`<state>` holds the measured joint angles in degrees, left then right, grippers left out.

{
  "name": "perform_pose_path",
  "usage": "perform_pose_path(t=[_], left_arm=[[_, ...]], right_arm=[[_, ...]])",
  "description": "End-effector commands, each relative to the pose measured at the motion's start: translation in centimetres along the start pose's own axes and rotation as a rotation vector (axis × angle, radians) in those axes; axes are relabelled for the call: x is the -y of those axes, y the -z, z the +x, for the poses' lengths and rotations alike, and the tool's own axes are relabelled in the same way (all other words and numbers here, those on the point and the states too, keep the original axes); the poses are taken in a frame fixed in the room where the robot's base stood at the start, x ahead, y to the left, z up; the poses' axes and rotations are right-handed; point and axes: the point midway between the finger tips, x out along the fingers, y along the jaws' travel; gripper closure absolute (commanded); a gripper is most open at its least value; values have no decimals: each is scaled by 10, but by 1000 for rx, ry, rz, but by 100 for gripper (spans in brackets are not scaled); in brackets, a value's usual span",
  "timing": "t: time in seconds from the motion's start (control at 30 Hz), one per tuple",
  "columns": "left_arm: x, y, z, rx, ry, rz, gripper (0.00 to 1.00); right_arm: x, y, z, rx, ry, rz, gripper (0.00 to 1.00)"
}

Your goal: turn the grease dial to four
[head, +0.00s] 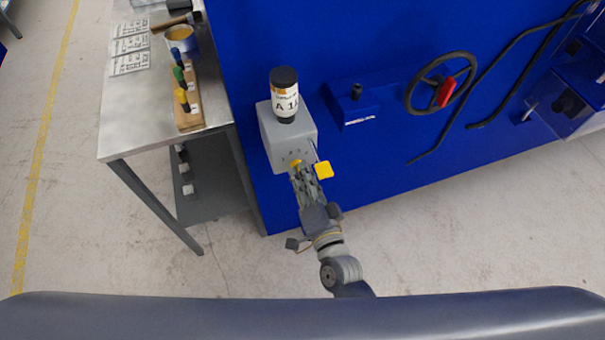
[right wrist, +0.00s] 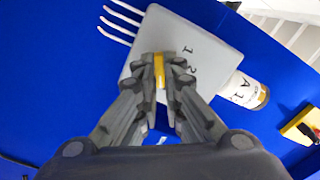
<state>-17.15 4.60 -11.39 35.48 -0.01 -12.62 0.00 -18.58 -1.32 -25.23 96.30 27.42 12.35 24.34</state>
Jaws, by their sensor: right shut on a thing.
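The grey grease box (head: 281,138) is fixed to the blue machine wall, with a black-capped bottle (head: 285,104) labelled "A 1" upright on top. My right gripper (head: 297,168) reaches up to the box's front and is shut on the yellow dial (head: 295,162). In the right wrist view the fingers (right wrist: 160,73) close around both sides of the yellow dial (right wrist: 159,70). Printed figures 1 and 2 show on the box face (right wrist: 195,45) beside it; other figures are hidden by the fingers. I cannot read where the dial points. My left gripper is not in view.
A black handwheel (head: 443,84) with a red grip is farther right. A steel table (head: 122,94) on the left holds a wooden rack (head: 188,103) and a cup (head: 182,40). The floor is clear.

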Motion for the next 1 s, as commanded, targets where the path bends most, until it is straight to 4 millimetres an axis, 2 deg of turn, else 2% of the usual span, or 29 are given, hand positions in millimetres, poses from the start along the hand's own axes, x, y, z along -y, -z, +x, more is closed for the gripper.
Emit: perform_pose_path(t=[0.43, 0.47, 0.53, 0.87, 1.0], left_arm=[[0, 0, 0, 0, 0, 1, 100], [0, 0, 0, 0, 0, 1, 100], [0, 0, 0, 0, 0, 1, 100], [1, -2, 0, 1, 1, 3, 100], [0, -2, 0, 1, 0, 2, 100]], right_arm=[[-1, 0, 0, 1, -1, 15, 100], [-1, 0, 0, 1, -1, 15, 88], [-1, 0, 0, 1, -1, 14, 72], [0, 0, -1, 0, -1, 12, 72], [-1, 0, -11, 1, -2, 11, 72]])
